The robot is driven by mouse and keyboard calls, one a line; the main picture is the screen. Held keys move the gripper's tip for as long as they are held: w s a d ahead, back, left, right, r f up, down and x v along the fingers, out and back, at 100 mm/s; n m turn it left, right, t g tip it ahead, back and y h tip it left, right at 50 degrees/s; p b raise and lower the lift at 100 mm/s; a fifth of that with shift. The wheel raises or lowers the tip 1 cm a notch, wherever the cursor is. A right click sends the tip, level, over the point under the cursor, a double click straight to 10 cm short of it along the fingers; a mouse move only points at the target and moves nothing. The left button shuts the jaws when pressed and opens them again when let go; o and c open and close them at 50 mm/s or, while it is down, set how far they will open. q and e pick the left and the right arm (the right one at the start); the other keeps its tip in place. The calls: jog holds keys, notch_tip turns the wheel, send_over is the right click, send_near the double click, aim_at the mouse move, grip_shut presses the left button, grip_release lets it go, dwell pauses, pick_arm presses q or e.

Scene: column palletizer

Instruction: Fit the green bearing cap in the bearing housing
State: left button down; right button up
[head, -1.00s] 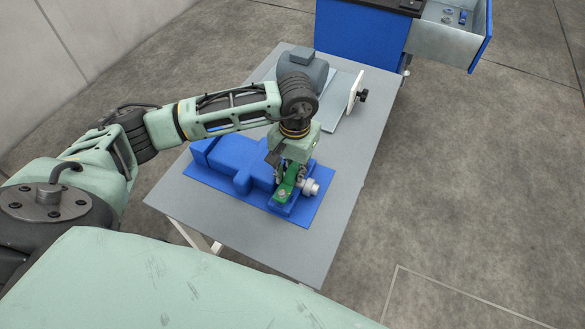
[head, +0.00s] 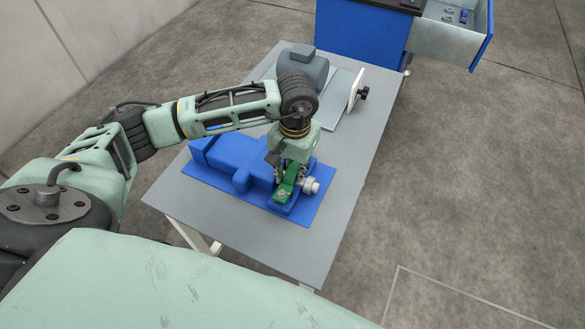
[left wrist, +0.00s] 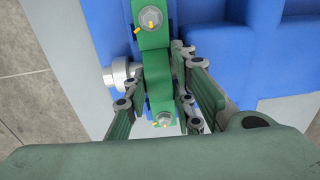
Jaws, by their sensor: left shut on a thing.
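The green bearing cap (head: 284,191) lies across the blue bearing housing (head: 240,163) at its right end, over the grey shaft (head: 311,186). In the left wrist view the cap (left wrist: 155,40) shows a bolt at each end, and the shaft end (left wrist: 115,76) sticks out beside it. My left gripper (head: 287,180) points down and is shut on the middle of the cap; in the left wrist view its fingers (left wrist: 158,82) stand on both sides of it. Whether the cap's underside touches the housing is hidden. My right gripper is not in view.
The housing sits on a blue mat (head: 210,184) on a grey table (head: 320,240). Behind it stand a grey motor-like block (head: 303,68) and a white disc (head: 355,90) on a plate. A blue cabinet (head: 352,35) with an open drawer (head: 445,38) is beyond the table.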

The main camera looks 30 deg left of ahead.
pick_arm(q)
jog(key=shift+f, duration=0.1)
dwell(0.6)
jog(key=c, duration=1.4)
grip_release()
notch_tip(320, 180, up, 12)
jog(key=shift+d, duration=0.2)
